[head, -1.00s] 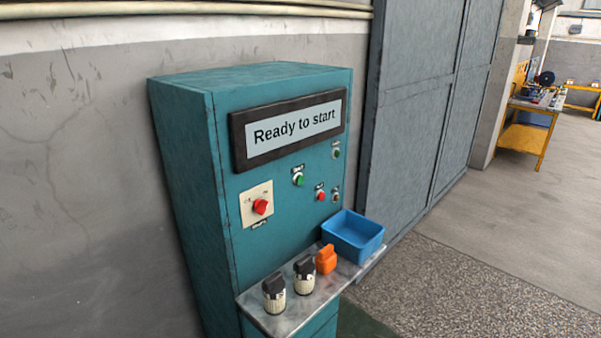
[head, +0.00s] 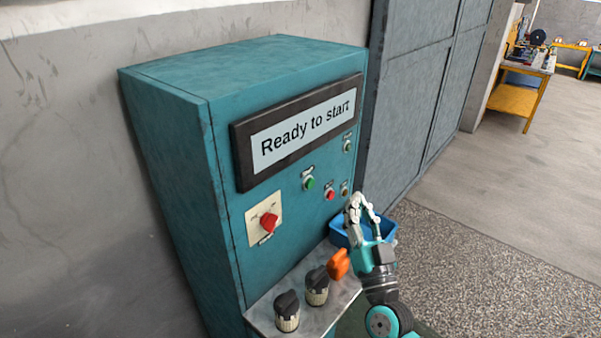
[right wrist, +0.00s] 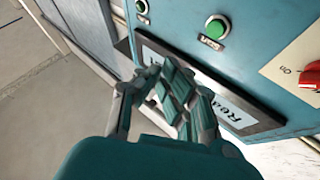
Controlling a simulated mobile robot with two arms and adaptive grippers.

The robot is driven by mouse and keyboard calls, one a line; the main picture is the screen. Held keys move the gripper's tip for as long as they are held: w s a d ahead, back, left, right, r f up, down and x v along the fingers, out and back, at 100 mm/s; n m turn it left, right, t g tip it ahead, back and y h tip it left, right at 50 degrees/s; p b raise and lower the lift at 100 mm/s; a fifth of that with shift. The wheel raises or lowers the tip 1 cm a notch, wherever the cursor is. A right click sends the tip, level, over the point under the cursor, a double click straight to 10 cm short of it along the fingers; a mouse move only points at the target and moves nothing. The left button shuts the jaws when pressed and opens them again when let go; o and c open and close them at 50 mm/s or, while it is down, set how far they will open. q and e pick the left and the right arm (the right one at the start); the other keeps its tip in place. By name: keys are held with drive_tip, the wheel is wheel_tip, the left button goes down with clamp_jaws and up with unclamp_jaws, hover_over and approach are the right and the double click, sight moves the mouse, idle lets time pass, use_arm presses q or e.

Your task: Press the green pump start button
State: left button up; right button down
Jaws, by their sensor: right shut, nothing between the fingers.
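The green button (head: 309,183) sits on the teal cabinet's front, below the "Ready to start" display (head: 305,130). In the right wrist view, which is upside down, the green button (right wrist: 216,28) is clear, with its label beside it. My right gripper (head: 356,200) is shut and empty, in front of the cabinet, right of and a little lower than the green button in the head view. It also shows in the right wrist view (right wrist: 178,88), its fingers overlapping the display. It appears apart from the button. My left gripper is not in view.
A red button (head: 330,194) and a red rotary switch (head: 268,223) are on the same panel. A grey shelf (head: 262,318) holds two dark-topped knobs (head: 287,310), an orange piece (head: 339,264) and a blue bin (head: 390,230), partly behind my right gripper.

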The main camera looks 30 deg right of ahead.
sight(310, 184)
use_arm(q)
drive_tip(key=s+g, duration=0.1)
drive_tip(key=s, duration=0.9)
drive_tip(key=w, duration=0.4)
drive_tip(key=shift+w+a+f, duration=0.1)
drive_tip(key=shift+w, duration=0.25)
use_arm(e)
drive_tip(key=w+a, duration=0.3)
drive_tip(key=w, duration=0.3)
drive_tip(key=shift+w+a+r, duration=0.2)
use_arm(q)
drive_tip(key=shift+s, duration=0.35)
use_arm(e)
drive_tip(key=shift+w, duration=0.15)
drive_tip(key=shift+w+a, duration=0.15)
drive_tip(key=shift+w, duration=0.1)
